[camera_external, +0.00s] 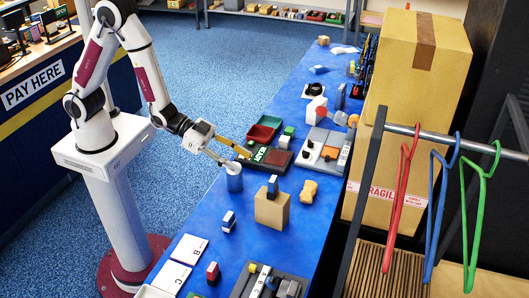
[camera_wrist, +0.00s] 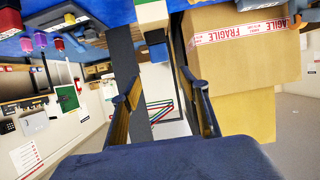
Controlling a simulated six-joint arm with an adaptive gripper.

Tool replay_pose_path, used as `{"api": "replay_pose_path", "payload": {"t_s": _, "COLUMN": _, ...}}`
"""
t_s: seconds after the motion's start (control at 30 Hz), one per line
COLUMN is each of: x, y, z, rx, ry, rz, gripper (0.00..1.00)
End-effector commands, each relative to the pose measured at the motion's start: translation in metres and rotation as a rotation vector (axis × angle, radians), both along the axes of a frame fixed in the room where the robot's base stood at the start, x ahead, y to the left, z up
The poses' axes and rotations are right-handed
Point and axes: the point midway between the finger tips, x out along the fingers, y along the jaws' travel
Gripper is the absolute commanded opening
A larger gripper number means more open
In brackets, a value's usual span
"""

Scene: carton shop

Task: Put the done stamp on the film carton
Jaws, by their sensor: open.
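A small brown carton (camera_external: 271,212) stands on the table to the lower right of my gripper. A blue-and-white stamp-like block (camera_external: 273,185) stands upright on top of it. A similar blue-and-white block (camera_external: 229,221) and a red-and-white one (camera_external: 212,271) stand on the table closer to the camera. I cannot read which is the done stamp or which carton is film.
The lettered tray (camera_external: 271,158) and a light tray (camera_external: 322,150) lie beyond. White cards (camera_external: 170,275) lie at the near left. Tall cartons (camera_external: 415,75) and a hanger rail (camera_external: 450,139) stand right of the table.

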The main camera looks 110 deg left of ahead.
Motion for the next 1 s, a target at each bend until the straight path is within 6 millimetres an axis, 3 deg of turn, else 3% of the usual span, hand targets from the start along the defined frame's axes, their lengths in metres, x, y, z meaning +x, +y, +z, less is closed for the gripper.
{"api": "replay_pose_path", "payload": {"t_s": 0.63, "x": -0.001, "y": 0.0, "z": 0.004, "rx": 0.001, "ry": 0.008, "rz": 0.0, "gripper": 0.45}}
{"api": "replay_pose_path", "payload": {"t_s": 1.0, "x": -0.019, "y": -0.001, "z": 0.038, "rx": 0.008, "ry": 0.092, "rz": 0.003, "gripper": 0.45}}
